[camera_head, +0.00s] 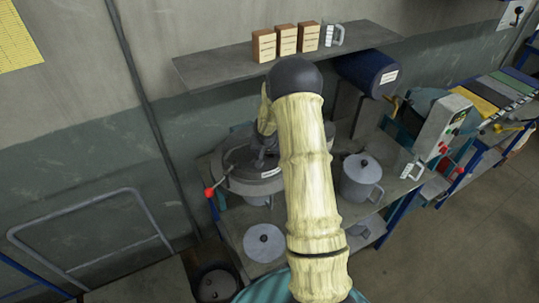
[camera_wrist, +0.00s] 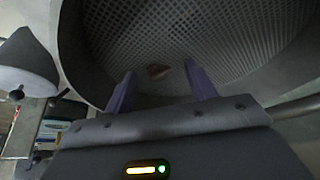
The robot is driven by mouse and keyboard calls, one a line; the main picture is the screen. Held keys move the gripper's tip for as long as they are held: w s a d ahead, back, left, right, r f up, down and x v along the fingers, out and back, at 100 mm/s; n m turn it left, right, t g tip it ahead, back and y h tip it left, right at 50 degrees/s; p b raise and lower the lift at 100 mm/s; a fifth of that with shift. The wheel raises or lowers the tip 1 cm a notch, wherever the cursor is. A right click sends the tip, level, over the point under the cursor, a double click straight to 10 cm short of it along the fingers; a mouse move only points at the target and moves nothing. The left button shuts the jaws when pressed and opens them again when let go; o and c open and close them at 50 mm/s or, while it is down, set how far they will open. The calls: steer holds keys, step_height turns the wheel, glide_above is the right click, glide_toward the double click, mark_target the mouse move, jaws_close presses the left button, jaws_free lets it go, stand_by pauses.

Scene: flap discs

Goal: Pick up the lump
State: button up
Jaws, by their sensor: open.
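Nothing is between the fingers that I can see, and I cannot tell the exact gap to the lump. In the head view my arm reaches over a round grey machine (camera_head: 240,183) on the bench; the lump is hidden there.
A lidded pot (camera_head: 361,178) stands right of the machine, and a round lid (camera_head: 264,243) lies in front. The shelf (camera_head: 220,70) above holds several tan boxes (camera_head: 286,39) and a mug (camera_head: 333,34). A blue drum (camera_head: 366,72) is below the shelf.

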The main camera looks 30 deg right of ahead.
steer(key=shift+c, duration=0.3)
steer(key=c, duration=1)
steer(key=shift+r, duration=0.6)
steer(key=s+a+b, duration=0.2)
steer(key=s+b, duration=0.1)
steer(key=shift+s+a+f, duration=0.15)
steer(key=shift+s, duration=0.1)
step_height(320, 180, up, 14)
steer(key=p, duration=0.4)
